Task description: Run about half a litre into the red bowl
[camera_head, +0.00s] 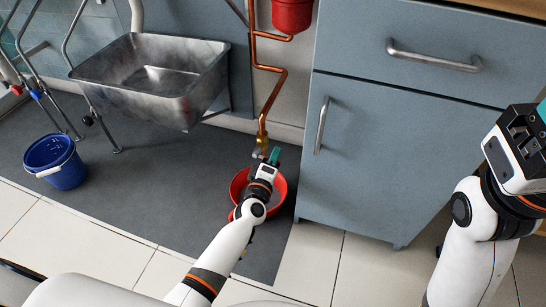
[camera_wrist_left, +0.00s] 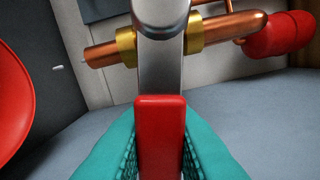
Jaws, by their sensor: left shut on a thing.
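The red bowl (camera_head: 281,188) stands on the dark mat below the end of the copper pipe (camera_head: 272,97). My left arm hides part of it; a greyish patch shows inside, and I cannot tell how much water it holds. The bowl's edge (camera_wrist_left: 12,95) also shows at the left of the left wrist view. My left gripper (camera_head: 274,156) is at the brass tap (camera_head: 262,142) above the bowl. In the left wrist view its teal fingers are shut on the tap's red-tipped metal lever (camera_wrist_left: 160,115). My right gripper (camera_head: 540,112) is cut off by the right edge.
A blue cabinet (camera_head: 400,150) stands close to the right of the bowl. A metal sink (camera_head: 150,85) is at the upper left, with a blue bucket (camera_head: 62,176) below it. A red vessel (camera_head: 292,14) hangs above the pipe. The mat (camera_head: 140,175) between bucket and bowl is clear.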

